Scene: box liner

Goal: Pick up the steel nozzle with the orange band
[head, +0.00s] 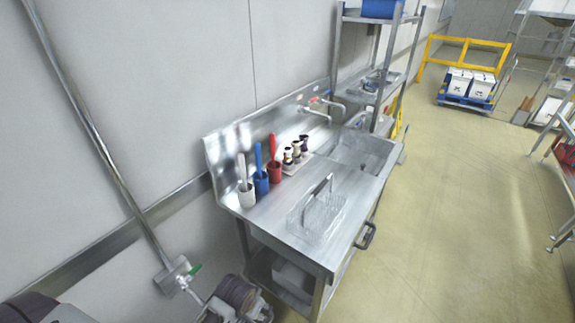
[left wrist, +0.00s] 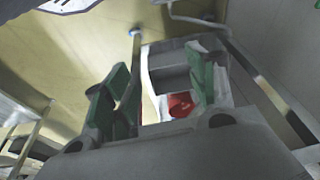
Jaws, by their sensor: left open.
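A small rack with several little upright pieces (head: 296,152), dark, white and tan, stands on the steel counter (head: 275,207) behind the sink's near side in the head view. They are too small there to tell which is the steel nozzle with the orange band. My left gripper (left wrist: 157,62) shows in the left wrist view with its two green fingers spread apart and nothing between them touching both. I cannot clearly pick it out in the head view. My right gripper is in neither view.
White, blue and red holders (head: 262,182) with handles stand left of the rack. The left wrist view shows a grey bin (left wrist: 165,55) and a red thing (left wrist: 180,104) beyond the fingers.

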